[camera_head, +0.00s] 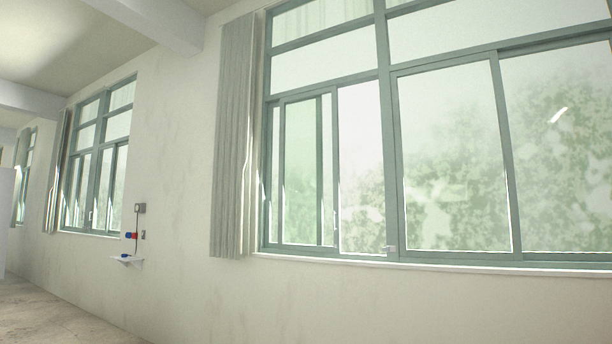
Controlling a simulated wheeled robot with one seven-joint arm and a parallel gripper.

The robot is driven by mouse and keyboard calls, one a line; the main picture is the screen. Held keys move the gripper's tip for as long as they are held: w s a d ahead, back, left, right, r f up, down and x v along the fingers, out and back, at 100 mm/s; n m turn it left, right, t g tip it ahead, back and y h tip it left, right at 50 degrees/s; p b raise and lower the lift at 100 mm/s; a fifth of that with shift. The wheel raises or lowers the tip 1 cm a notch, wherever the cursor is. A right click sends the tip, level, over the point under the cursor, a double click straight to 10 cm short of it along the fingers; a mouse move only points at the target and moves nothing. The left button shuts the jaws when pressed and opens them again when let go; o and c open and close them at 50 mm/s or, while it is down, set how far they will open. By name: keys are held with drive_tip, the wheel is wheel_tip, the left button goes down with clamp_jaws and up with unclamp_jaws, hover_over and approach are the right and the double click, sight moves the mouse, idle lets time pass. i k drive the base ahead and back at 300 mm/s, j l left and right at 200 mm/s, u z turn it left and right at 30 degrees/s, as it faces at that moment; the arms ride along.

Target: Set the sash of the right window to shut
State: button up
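The right window (388,120) is the large green-framed window filling the right of the head view. In its lower left part, a sliding sash (328,170) stands toward the left, overlapping other frame members. To the right of it, before the thick middle post, is a brighter strip that looks like an open gap. A small pale fitting (390,249) sits low on the middle post. The right half holds a wide pane with an upright stile (504,150). The window's right end is cut off. My gripper is not in view.
A grey curtain (236,140) hangs at the window's left edge. A white sill (440,267) runs below. Bare floor (60,312) shows at lower left.

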sight(335, 249)
drive_tip(key=i+j, duration=0.15)
drive_tip(key=i, duration=0.5)
drive_tip(key=i+j, duration=0.15)
drive_tip(key=i, duration=0.45)
drive_tip(key=i+j+u, duration=0.1)
drive_tip(key=i, duration=0.55)
